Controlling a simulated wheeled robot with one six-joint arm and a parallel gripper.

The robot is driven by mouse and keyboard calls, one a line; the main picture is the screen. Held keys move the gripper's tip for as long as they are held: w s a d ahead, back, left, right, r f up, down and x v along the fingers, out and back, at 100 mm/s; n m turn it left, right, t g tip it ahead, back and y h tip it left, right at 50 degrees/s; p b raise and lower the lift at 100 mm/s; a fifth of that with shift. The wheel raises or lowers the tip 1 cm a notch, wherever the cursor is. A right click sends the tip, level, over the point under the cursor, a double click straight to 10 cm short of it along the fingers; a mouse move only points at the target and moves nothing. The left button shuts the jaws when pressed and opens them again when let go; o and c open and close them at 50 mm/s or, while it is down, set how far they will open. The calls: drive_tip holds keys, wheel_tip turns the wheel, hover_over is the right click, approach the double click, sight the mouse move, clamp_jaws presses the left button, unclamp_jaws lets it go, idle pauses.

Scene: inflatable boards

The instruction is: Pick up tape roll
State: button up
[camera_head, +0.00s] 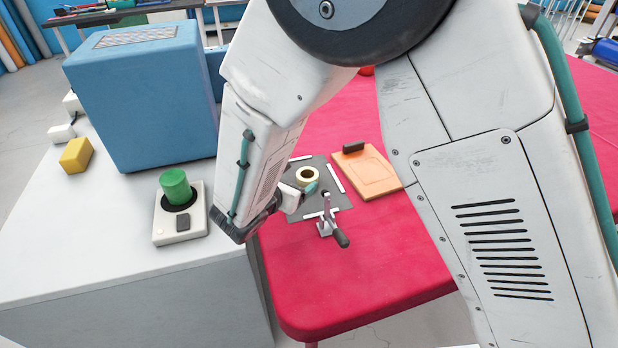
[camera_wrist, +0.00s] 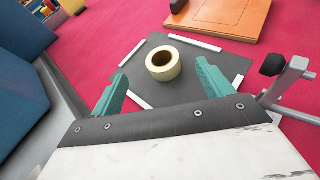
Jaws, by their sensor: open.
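A pale yellow tape roll (camera_head: 306,175) lies flat on a dark grey mat (camera_head: 318,203) with white strips along its edges, on the red table. In the wrist view the tape roll (camera_wrist: 163,63) sits ahead of my gripper, near the mat's far side. My gripper (camera_wrist: 162,82) has two teal fingers spread wide apart, with nothing between them. In the head view my arm hides most of the gripper; one teal finger (camera_head: 311,188) shows close to the roll.
An orange board (camera_head: 366,172) with a dark block lies beyond the mat at right. A metal toggle clamp (camera_head: 327,224) stands at the mat's near edge. At left are a white counter (camera_head: 110,240), a blue box (camera_head: 145,95) and a green button device (camera_head: 176,190).

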sight(303, 181)
drive_tip(key=shift+s+a+f+n, duration=0.15)
drive_tip(key=shift+f+n, duration=0.15)
drive_tip(key=shift+f, duration=0.15)
drive_tip(key=shift+s+a+f+n, duration=0.1)
drive_tip(key=shift+f+n, duration=0.2)
drive_tip(key=shift+f, duration=0.1)
drive_tip(key=shift+w+f, duration=0.2)
drive_tip(key=shift+f, duration=0.15)
drive_tip(key=shift+y, duration=0.3)
drive_tip(key=x, duration=0.7)
drive_tip(key=shift+d, duration=0.4)
drive_tip(key=shift+r, duration=0.1)
drive_tip(key=c, duration=1.1)
